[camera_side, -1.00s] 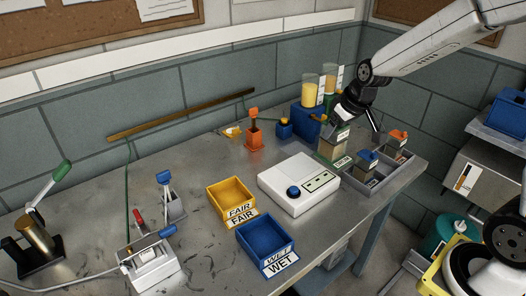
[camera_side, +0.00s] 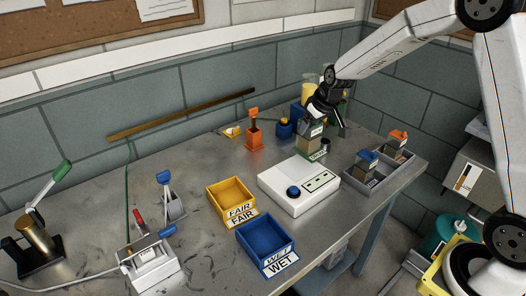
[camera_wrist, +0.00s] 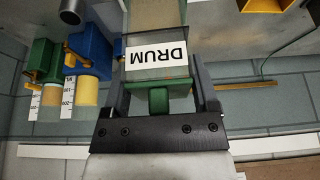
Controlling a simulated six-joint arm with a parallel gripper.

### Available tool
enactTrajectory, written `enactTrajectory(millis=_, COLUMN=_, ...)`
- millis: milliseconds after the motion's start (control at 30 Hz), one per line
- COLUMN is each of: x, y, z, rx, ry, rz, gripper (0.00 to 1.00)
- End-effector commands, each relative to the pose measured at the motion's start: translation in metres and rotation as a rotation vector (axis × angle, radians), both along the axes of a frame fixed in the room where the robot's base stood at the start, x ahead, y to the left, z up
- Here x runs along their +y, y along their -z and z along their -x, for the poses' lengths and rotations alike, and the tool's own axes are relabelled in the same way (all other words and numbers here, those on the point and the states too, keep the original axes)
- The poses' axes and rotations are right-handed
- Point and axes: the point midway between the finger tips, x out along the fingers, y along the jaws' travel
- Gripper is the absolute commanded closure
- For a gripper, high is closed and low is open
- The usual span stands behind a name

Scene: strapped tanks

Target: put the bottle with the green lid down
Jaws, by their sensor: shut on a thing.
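My gripper (camera_side: 326,112) is shut on the bottle with the green lid (camera_side: 308,137). In the wrist view, the fingers of my gripper (camera_wrist: 160,95) are on both sides of the green lid (camera_wrist: 158,100). The bottle has a clear body with greyish-brown contents and a white label (camera_wrist: 157,54) reading DRUM. In the side view it is roughly upright, just behind the white device with a blue knob (camera_side: 299,187). I cannot tell whether its base touches the metal table (camera_side: 215,165). The lid is mostly hidden by my gripper in the side view.
A grey divided tray (camera_side: 357,184) holds bottles with blue and orange lids. Yellow FAIR (camera_side: 209,191) and blue WET (camera_side: 243,236) bins stand in front. An orange holder (camera_side: 254,137) stands left.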

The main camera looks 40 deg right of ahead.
Motion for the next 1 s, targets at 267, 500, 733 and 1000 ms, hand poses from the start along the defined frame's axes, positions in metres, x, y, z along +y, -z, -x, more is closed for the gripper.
enactTrajectory(millis=267, x=-0.003, y=0.03, z=-0.024, rx=0.001, ry=-0.002, rz=0.001, gripper=1.0)
enactTrajectory(millis=500, x=-0.005, y=0.047, z=-0.039, rx=-0.001, ry=-0.002, rz=0.001, gripper=1.0)
enactTrajectory(millis=733, x=-0.006, y=0.05, z=-0.042, rx=-0.003, ry=-0.002, rz=0.001, gripper=1.0)
enactTrajectory(millis=1000, x=-0.006, y=0.06, z=-0.047, rx=0.0, ry=-0.001, rz=0.0, gripper=1.0)
